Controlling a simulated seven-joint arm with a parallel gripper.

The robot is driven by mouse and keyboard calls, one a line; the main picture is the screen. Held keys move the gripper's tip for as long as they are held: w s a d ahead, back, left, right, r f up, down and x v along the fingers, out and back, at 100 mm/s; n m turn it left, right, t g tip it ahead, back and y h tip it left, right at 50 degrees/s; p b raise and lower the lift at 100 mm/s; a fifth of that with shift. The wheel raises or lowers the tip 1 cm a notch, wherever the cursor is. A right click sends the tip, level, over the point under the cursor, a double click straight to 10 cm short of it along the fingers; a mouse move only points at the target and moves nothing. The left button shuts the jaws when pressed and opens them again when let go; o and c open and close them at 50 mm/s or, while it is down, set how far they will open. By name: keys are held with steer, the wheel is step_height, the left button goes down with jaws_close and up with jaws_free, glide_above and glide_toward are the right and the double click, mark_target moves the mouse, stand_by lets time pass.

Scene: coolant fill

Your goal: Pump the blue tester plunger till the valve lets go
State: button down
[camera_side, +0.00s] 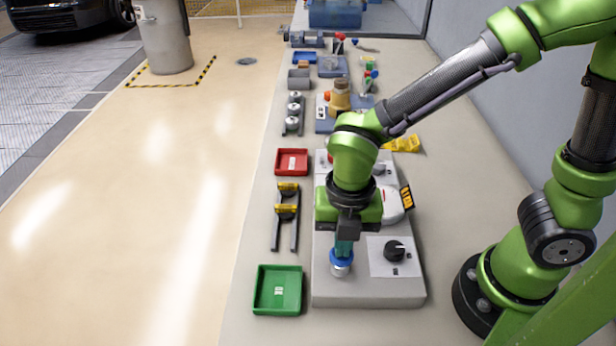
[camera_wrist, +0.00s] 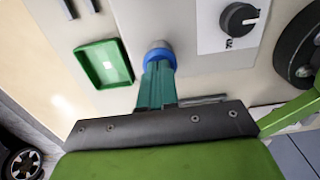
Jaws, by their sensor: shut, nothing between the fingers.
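The blue tester plunger (camera_side: 341,256) stands at the front left of the grey tester block (camera_side: 365,294), with a pale metal part under its blue ring. My gripper (camera_side: 343,246) is shut, pointing down, its teal fingers right above the plunger's top. In the wrist view the fingertips of my gripper (camera_wrist: 158,65) meet or nearly meet the blue plunger (camera_wrist: 160,54); I cannot tell whether they touch. The plunger's top is hidden by the fingers. A black dial knob (camera_side: 395,250) sits on a white plate to the right of the plunger; it also shows in the wrist view (camera_wrist: 241,19).
A green tray (camera_side: 260,291) lies left of the block, and a red tray (camera_side: 280,163) lies farther back. Several other fixtures fill the bench behind my arm. The front strip of bench is clear.

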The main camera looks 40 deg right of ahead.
steer(key=shift+s+f, duration=0.15)
steer(key=shift+f, duration=0.05)
step_height(320, 180, up, 14)
steer(key=shift+r, duration=0.25)
stand_by(1.3)
step_height(320, 180, up, 2)
steer(key=shift+r, duration=0.2)
steer(key=shift+f, duration=0.1)
step_height(320, 180, down, 14)
steer(key=shift+r, duration=0.1)
stand_by(0.5)
